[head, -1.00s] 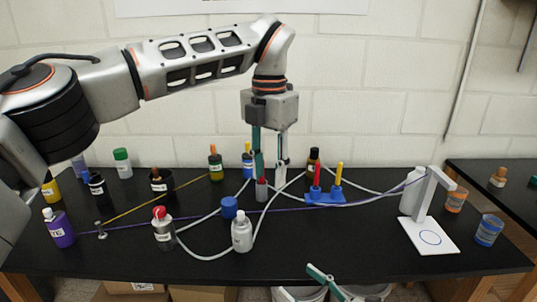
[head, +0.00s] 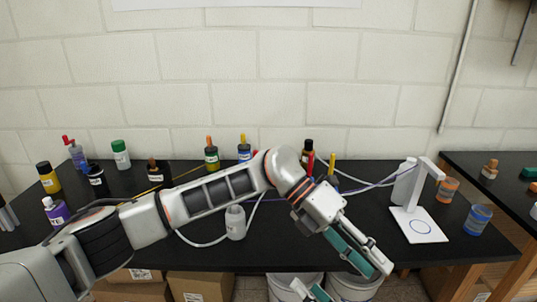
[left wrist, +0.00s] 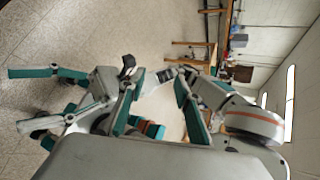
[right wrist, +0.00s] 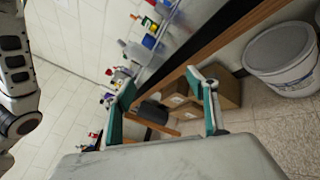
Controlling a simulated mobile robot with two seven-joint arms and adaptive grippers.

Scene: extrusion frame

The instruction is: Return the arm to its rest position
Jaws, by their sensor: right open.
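My left arm reaches in from the left in the head view, low across the bench. Its gripper (head: 375,268) points down and to the right, in front of the bench's front edge. In the left wrist view the two teal-padded fingers (left wrist: 158,80) stand apart with nothing between them. My right gripper (head: 310,290) shows only in part at the bottom of the head view. In the right wrist view its fingers (right wrist: 162,85) are spread and empty. The left arm hides part of the bench's middle, including most of the blue and red items there.
The black bench (head: 290,255) carries several bottles, a white bottle (head: 236,222) with tubing around it, and a white stand (head: 418,224) at the right. Cups (head: 478,220) stand near the right edge. Cardboard boxes (head: 200,285) and white buckets (head: 355,287) sit below the front edge.

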